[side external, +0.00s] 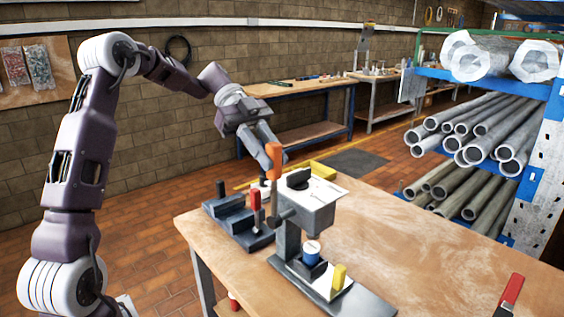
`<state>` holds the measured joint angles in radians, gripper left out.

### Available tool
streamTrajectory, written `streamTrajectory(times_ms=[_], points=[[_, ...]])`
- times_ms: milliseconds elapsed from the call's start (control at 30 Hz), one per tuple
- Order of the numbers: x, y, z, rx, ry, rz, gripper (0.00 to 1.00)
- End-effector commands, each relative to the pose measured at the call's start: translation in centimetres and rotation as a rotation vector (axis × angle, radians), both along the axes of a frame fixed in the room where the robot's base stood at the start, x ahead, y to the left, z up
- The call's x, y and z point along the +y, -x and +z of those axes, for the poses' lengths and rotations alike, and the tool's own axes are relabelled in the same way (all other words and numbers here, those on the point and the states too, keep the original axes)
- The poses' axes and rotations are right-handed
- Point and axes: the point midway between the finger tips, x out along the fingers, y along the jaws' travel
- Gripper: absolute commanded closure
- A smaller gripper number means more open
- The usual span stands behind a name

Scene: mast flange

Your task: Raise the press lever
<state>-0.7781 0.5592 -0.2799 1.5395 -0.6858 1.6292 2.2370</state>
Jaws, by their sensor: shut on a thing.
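The press (306,207) stands near the front of the wooden table, with a grey head on a column and a flat base plate. Its lever (273,165) has an orange grip and a dark shaft that runs down to a hub on the left side of the head. The lever points up, close to upright. My gripper (270,157) comes from the upper left and is shut on the orange grip near its top. The fingertips are small and partly hidden behind the grip. A blue and white cylinder (312,251) sits below the press head.
A dark stepped holder (232,222) with red- and black-handled tools stands left of the press. A yellow piece (338,276) is on the press base. A red-handled tool (511,291) lies at the right. A pipe rack (545,140) stands behind. The table's right middle is clear.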

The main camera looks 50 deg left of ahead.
Motion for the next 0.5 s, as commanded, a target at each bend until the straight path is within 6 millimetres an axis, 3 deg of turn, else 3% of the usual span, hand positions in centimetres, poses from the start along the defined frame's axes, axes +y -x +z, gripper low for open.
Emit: streamTrajectory(times_ms=[200, 500], points=[[1.8, -0.1, -0.2, -0.001, 0.119, 0.001, 1.00], [2.8, 0.0, -0.5, 0.001, 0.194, 0.000, 1.00]])
